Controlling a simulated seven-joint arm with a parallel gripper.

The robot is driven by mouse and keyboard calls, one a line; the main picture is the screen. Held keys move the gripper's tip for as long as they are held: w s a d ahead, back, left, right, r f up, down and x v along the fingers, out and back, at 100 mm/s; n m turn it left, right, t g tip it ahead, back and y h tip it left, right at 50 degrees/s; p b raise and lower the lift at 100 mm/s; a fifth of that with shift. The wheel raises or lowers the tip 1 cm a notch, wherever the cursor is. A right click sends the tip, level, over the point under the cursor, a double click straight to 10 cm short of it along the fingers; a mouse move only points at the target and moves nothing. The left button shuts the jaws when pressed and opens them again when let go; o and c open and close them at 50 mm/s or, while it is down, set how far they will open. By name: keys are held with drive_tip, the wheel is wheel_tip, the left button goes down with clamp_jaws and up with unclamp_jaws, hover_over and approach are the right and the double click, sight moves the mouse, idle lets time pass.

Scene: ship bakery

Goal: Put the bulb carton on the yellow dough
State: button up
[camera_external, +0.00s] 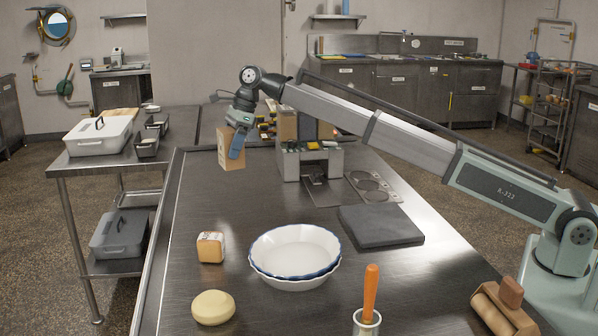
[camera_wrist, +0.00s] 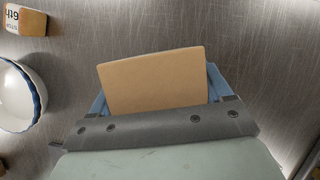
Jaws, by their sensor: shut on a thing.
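My gripper (camera_external: 237,143) is shut on a tan cardboard box, the bulb carton (camera_external: 229,155), and holds it in the air above the far left part of the steel table. In the wrist view the carton (camera_wrist: 152,82) shows a plain tan face between the blue fingers. The yellow dough (camera_external: 213,307) is a pale, smooth, rounded lump on the table at the front left, well apart from the gripper and nearer the camera. I cannot make out the dough in the wrist view.
A small orange-tan block with a white label (camera_external: 210,247) sits behind the dough. White bowls with a blue rim (camera_external: 295,252) stand to its right.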

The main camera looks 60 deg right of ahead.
drive_tip(key=s+a+r+n, duration=0.1)
drive_tip(key=s+a, duration=0.2)
drive_tip(key=a, duration=0.4)
drive_tip(key=s+a+n, duration=0.1)
drive_tip(key=s+a, duration=0.2)
drive_tip(key=a, duration=0.5)
wheel_tip(320, 180, up, 3)
drive_tip(key=n+g, duration=0.2)
drive_tip(key=n, duration=0.2)
hover_over(212, 298)
drive_tip(key=shift+f, duration=4.9)
drive_tip(key=shift+f, duration=0.15)
drive_tip(key=o, duration=1)
drive_tip(key=v, duration=1.2)
drive_tip(key=shift+w+d, duration=0.15)
drive_tip(key=shift+d, duration=0.1)
